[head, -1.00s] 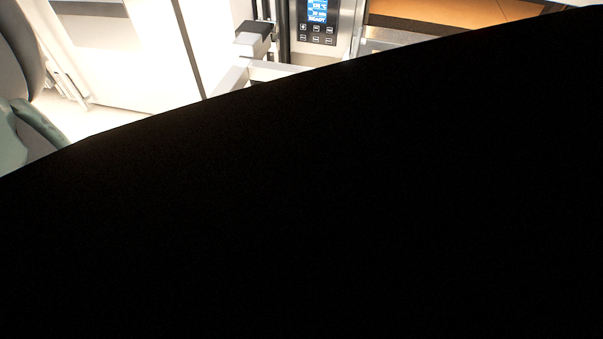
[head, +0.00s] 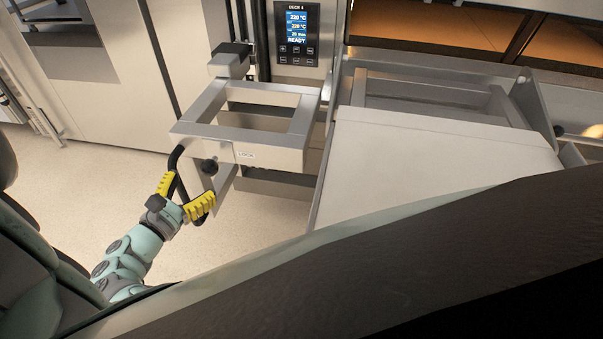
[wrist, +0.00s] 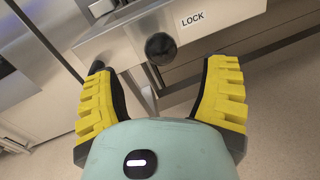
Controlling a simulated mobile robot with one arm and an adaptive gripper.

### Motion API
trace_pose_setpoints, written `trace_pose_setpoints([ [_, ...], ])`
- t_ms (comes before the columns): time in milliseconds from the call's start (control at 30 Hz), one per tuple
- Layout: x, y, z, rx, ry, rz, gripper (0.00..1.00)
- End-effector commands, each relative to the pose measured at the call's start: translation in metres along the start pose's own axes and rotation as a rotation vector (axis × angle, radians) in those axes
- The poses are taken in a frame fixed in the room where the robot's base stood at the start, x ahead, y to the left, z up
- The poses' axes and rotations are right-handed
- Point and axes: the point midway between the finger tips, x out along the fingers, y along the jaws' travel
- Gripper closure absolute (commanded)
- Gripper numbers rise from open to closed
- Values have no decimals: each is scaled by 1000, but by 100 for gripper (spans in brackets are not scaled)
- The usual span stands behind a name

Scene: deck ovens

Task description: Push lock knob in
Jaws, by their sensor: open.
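The lock knob (head: 209,166) is a round black knob on the front of a metal frame (head: 272,154), beside a LOCK label. In the wrist view the knob (wrist: 160,48) shows ahead of my fingertips, between their lines, with the LOCK label (wrist: 193,19) to its upper right. My gripper (head: 187,189) has yellow ribbed fingers, spread open and empty, just below and left of the knob in the head view. In the wrist view my gripper (wrist: 160,85) shows a gap between its fingers and the knob. I cannot tell how far the knob sticks out.
A pale loading surface (head: 435,148) lies to the right. Floor (head: 100,180) to the left is clear.

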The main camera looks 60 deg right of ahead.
Motion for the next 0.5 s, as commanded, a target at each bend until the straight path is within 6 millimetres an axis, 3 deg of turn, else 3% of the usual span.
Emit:
trace_pose_setpoints([
  [200,41,-4,-2,0,0,-10,26],
  [500,64,-3,-1,0,2,-6,26],
])
